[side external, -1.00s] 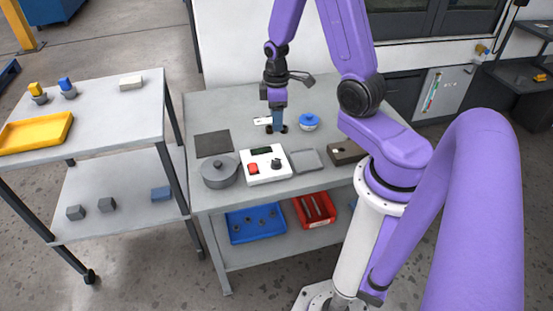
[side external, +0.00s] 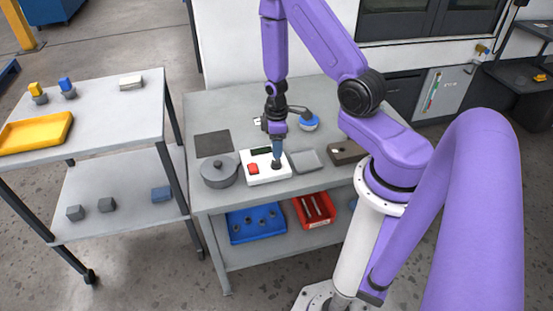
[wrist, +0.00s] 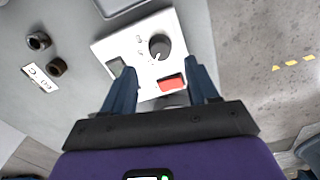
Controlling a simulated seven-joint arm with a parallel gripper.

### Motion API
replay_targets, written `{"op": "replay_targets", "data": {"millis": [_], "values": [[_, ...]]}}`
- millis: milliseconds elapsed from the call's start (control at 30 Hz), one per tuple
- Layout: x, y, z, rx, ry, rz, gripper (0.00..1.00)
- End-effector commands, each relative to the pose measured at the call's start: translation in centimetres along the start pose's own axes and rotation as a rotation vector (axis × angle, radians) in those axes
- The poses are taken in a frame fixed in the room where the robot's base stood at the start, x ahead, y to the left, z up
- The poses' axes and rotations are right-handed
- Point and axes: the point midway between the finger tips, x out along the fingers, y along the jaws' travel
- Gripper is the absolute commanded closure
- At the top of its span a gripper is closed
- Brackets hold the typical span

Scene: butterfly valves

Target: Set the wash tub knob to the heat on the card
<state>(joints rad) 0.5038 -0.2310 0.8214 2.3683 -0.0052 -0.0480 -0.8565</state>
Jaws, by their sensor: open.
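A white control box (side external: 256,177) stands on the bench, with a red button (side external: 253,169) and a small dark display (wrist: 116,68). The box's round dark knob (wrist: 159,46) has a white mark pointing toward the lower left in the wrist view. My gripper (side external: 277,162) is over the knob in the side view, pointing down and hiding most of it. In the wrist view my open gripper (wrist: 163,75) spans the box, with nothing held; the knob shows beyond the fingertips. A white card (wrist: 40,77) lies on the bench beside two dark cylinders; its print is too small to read surely.
A grey lidded pot (side external: 219,173) stands left of the box, a grey tray (side external: 306,160) right of it. A dark mat (side external: 213,142), a blue-topped object (side external: 309,123) and a brown box (side external: 346,152) are also on the bench. Its back left is clear.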

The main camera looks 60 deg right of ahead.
Motion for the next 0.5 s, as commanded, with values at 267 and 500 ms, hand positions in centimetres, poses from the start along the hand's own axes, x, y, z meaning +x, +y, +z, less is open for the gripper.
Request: {"op": "replay_targets", "data": {"millis": [267, 500], "values": [[3.5, -0.1, 0.1, 0.0, -0.002, -0.002, 0.41], [5.8, 0.0, 0.0, 0.0, -0.001, -0.001, 0.41]]}}
